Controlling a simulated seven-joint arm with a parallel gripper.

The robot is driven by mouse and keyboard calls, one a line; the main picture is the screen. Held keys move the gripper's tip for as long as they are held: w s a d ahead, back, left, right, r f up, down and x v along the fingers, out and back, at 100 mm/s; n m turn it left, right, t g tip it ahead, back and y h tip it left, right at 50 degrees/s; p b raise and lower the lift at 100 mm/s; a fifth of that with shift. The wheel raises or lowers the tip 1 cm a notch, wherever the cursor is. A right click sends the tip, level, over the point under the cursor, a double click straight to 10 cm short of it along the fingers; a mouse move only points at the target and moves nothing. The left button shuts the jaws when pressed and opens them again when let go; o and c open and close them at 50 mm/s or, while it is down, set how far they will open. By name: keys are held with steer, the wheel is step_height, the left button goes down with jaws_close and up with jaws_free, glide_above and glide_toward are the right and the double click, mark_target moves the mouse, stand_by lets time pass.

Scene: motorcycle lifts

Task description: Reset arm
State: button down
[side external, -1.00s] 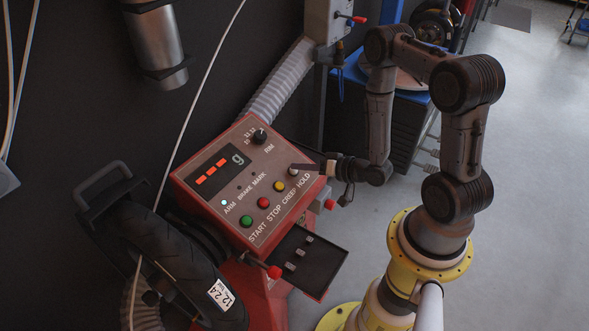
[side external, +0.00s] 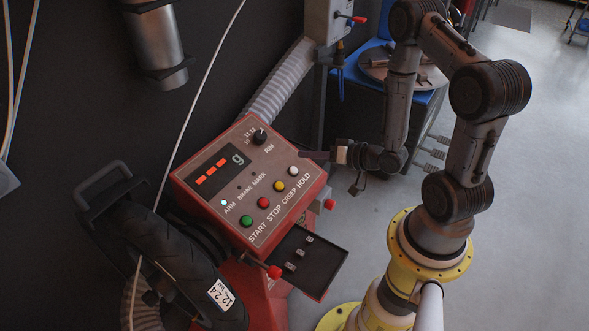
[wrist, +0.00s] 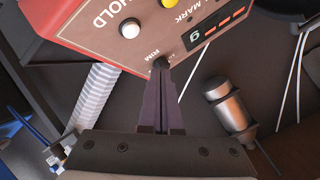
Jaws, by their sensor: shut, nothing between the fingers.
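My gripper (side external: 304,154) is at the panel's upper right corner in the side view, with its slim dark fingers together and empty. In the wrist view the gripper (wrist: 162,72) points toward the panel, its tips overlapping the RIM knob (wrist: 160,62); I cannot tell the gap in depth. The red control box (side external: 180,183) has a white HOLD button (side external: 293,170), a yellow CREEP button (side external: 279,186), a red STOP button (side external: 263,202) and a green START button (side external: 245,221). The display (side external: 213,172) shows orange-red bars. A lamp by ARM (side external: 225,202) is lit.
A black tray (side external: 325,264) juts from the box with small weights on it. A tyre (side external: 165,245) stands at lower left. A ribbed hose (side external: 280,82) and a grey cylinder (side external: 155,40) are behind. Open floor (side external: 530,180) lies to the right.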

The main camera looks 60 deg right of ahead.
steer(key=shift+a, duration=0.1)
steer(key=w+a+r+n+t+y, duration=0.15)
steer(key=w+r, duration=0.25)
steer(key=r, duration=0.4)
steer(key=w+a+r+n+t, duration=0.1)
steer(key=w+a+r+n, duration=0.2)
steer(key=r, duration=0.5)
step_height(320, 180, up, 13)
steer(key=s+a+n+h, duration=0.2)
steer(key=s+a+r+g+h, duration=0.15)
steer(key=s+g, duration=0.25)
steer(key=s, duration=0.6)
steer(key=s+a+f+n+g+y, duration=0.1)
steer(key=s+f+g, duration=0.5)
steer(key=s, duration=0.7)
steer(key=shift+f+g, duration=0.35)
steer(key=shift+f, duration=0.55)
